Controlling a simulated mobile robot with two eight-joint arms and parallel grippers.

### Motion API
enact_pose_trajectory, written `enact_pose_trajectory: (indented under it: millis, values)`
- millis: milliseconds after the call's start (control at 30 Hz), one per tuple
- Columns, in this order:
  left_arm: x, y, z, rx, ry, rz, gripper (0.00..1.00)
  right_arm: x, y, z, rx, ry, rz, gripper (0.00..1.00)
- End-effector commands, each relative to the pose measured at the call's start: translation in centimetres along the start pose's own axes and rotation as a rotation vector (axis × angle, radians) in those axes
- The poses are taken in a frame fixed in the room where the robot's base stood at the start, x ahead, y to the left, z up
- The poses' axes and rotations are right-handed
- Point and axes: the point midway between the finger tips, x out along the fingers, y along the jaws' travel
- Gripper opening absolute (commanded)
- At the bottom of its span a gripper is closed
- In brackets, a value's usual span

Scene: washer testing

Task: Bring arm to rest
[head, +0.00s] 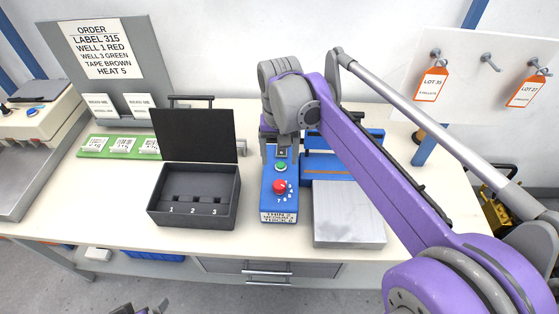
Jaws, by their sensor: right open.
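My right arm comes in from the right in purple and grey. Its gripper (281,156) points down over the far end of a blue control box (279,205), and its jaws are open. I see nothing held between them; whether they touch the box is hard to tell. The box has a green button (281,167) and a red knob (280,187) with numbers around it. A small part of my left gripper (145,309) shows at the bottom edge, mostly cut off.
An open black case (194,219) with numbered wells stands left of the box. A grey metal block (346,228) lies right. Behind are a green strip (98,153) with cards, and an order board (135,86). Orange lot tags (431,85) hang at right. The table's front strip is clear.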

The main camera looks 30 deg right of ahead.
Motion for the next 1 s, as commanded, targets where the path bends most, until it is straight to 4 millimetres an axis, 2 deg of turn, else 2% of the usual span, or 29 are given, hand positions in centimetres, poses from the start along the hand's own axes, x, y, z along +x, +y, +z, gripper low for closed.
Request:
enact_pose_trajectory:
  millis: [433, 567, 667, 767, 900, 1000]
  values:
    - [0.0, 0.0, 0.0, 0.000, 0.000, 0.000, 1.00, 0.0, 0.0, 0.0, -0.001, 0.000, 0.000, 0.77]
    - [-0.1, 0.0, 0.0, 0.000, 0.000, 0.000, 1.00, 0.3, -0.1, 1.0, -0.025, 0.022, -0.008, 0.77]
    - [-0.2, 0.0, -0.2, 0.000, 0.001, 0.000, 1.00, 1.1, -0.1, 3.1, -0.083, 0.075, -0.025, 0.77]
    - [-0.3, 0.0, -0.3, 0.000, 0.002, 0.000, 1.00, 2.8, 0.0, 6.2, -0.169, 0.154, -0.049, 0.77]
    - [-0.6, 0.0, -0.5, 0.000, 0.004, 0.000, 1.00, 5.8, 0.5, 10.6, -0.297, 0.277, -0.080, 0.77]
    - [-0.7, 0.0, -0.6, 0.000, 0.005, 0.000, 1.00, 8.0, 0.8, 13.2, -0.375, 0.354, -0.096, 0.77]
